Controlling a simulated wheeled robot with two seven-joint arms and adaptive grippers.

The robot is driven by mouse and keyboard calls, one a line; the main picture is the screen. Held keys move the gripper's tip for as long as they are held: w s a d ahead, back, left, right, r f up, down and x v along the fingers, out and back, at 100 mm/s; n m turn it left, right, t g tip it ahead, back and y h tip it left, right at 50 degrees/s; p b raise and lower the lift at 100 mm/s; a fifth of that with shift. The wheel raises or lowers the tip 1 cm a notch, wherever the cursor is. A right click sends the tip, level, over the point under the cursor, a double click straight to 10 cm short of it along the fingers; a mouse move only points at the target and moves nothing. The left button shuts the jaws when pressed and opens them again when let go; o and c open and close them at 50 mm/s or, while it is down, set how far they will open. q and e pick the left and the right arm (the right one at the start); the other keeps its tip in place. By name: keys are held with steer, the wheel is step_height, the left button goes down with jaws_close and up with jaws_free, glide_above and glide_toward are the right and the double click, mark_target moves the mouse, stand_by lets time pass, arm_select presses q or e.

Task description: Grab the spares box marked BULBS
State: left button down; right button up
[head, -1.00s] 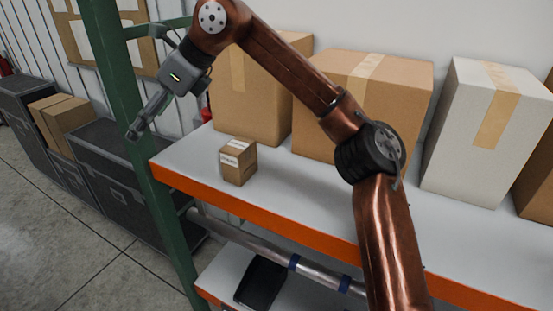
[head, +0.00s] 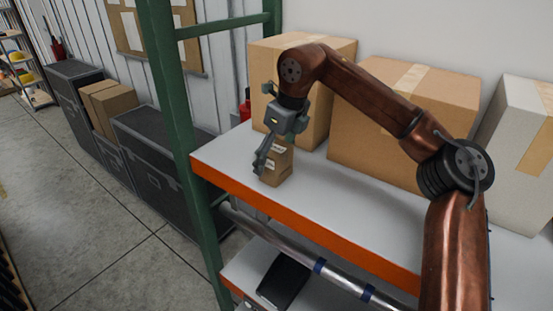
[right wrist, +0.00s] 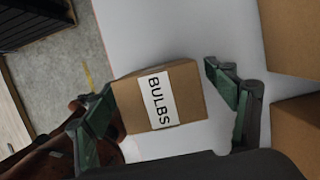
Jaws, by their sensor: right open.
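The small brown spares box (head: 277,166) stands on the shelf near its left end. In the right wrist view the box (right wrist: 187,92) shows a white label reading BULBS. My right gripper (head: 262,166) is at the box in the head view and hides part of its left side. In the right wrist view my right gripper (right wrist: 170,100) is open, with one finger on each side of the box. The left finger is close to or touching the box; the right finger has a gap. My left gripper is not in view.
The grey shelf (head: 330,195) has an orange front edge, and a green upright (head: 180,120) stands at its left end. Large cartons (head: 400,110) and a white box (head: 515,150) line the back. A dark tray (head: 284,281) lies on the lower shelf.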

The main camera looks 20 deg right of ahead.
steer(key=shift+x, duration=1.3)
steer(key=shift+c, duration=0.4)
steer(key=c, duration=1.3)
